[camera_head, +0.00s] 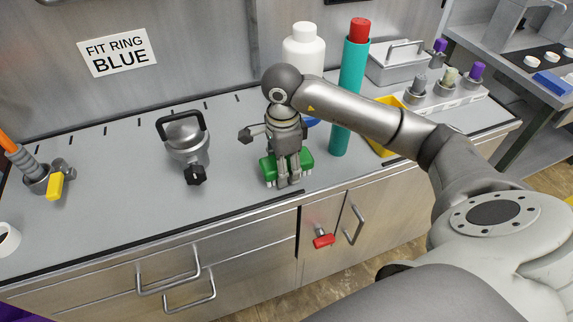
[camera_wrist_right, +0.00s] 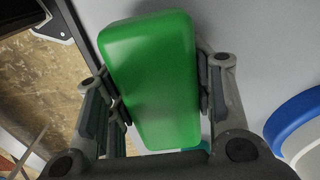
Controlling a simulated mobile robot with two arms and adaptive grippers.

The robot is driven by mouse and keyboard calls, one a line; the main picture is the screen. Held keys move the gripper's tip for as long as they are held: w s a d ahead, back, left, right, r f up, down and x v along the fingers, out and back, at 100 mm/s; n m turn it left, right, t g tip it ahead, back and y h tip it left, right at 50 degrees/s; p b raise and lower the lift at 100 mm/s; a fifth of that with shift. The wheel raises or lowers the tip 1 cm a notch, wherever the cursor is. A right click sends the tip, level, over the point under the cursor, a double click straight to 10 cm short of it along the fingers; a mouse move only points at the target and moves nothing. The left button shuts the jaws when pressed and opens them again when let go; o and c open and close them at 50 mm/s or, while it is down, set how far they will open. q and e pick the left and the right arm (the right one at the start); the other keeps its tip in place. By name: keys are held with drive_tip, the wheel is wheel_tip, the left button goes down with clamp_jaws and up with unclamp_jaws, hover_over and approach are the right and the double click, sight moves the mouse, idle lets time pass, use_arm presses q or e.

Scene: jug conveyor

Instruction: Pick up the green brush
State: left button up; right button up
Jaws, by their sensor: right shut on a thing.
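The green brush (camera_head: 306,160) is at the counter's front part, partly hidden behind my right gripper (camera_head: 288,180). Its pale bristles show at its lower edge, at or just above the counter top. In the right wrist view, the green block of the brush (camera_wrist_right: 152,75) fills the middle. The fingers of my right gripper (camera_wrist_right: 158,95) press on it from both sides, so the gripper is shut on it. I cannot tell whether the brush touches the counter. My left gripper is not in view.
A metal jug (camera_head: 187,145) stands left on the counter (camera_head: 110,205). A teal cylinder with red top (camera_head: 349,95) and a white bottle (camera_head: 303,50) stand behind. A blue ring (camera_wrist_right: 295,120) lies close by. A yellow bin (camera_head: 384,147) is right.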

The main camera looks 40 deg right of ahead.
drive_tip(key=shift+r, duration=0.15)
drive_tip(key=shift+r+b, duration=0.4)
drive_tip(key=shift+r, duration=0.15)
drive_tip(key=s+d+r, duration=0.1)
drive_tip(key=r, duration=0.1)
drive_tip(key=s+d+r+b, duration=0.1)
drive_tip(key=r, duration=0.2)
drive_tip(key=s+d+r, duration=0.1)
drive_tip(key=r, duration=0.1)
drive_tip(key=shift+d+r+b, duration=0.2)
drive_tip(key=shift+d+b, duration=0.1)
drive_tip(key=shift+d, duration=0.05)
drive_tip(key=s+d+r+b, duration=0.2)
drive_tip(key=s+d+r, duration=0.2)
drive_tip(key=s+d, duration=0.2)
drive_tip(key=shift+s+d, duration=0.25)
drive_tip(key=shift+s, duration=0.05)
drive_tip(key=shift+r, duration=0.1)
